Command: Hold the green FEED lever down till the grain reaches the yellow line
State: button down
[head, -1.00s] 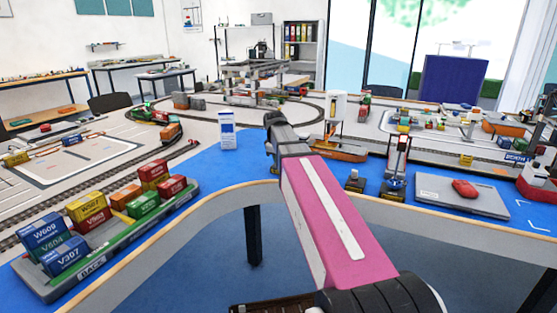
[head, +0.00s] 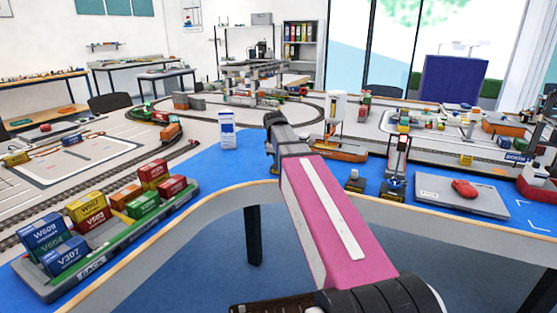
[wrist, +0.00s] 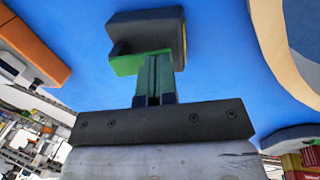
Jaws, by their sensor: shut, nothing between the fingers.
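The green lever (wrist: 128,64) shows in the wrist view, sticking out of a dark block (wrist: 150,28) on the blue table top. My gripper (wrist: 155,62) is shut, with its fingertips at the green lever, seemingly touching it; nothing is between the fingers. How far down the lever is I cannot tell. In the head view my arm hides the fingertips and the green lever. A white tower (head: 336,108) stands over an orange barge (head: 340,153) just right of my arm. The grain level and the yellow line are not readable.
A small dark block (head: 355,184) and a small crane (head: 396,165) stand right of my arm. A grey pad (head: 450,196) holds a red piece (head: 464,188). A rack of toy containers (head: 100,262) lies at the left.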

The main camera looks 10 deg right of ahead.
jog(key=shift+r, duration=0.1)
dwell(0.8)
jog(key=shift+r, duration=0.8)
jog(key=w+d+v, duration=0.2)
jog(key=v, duration=1.1)
jog(key=shift+w+r, duration=0.25)
jog(key=shift+r, duration=0.35)
jog(key=shift+a, duration=0.1)
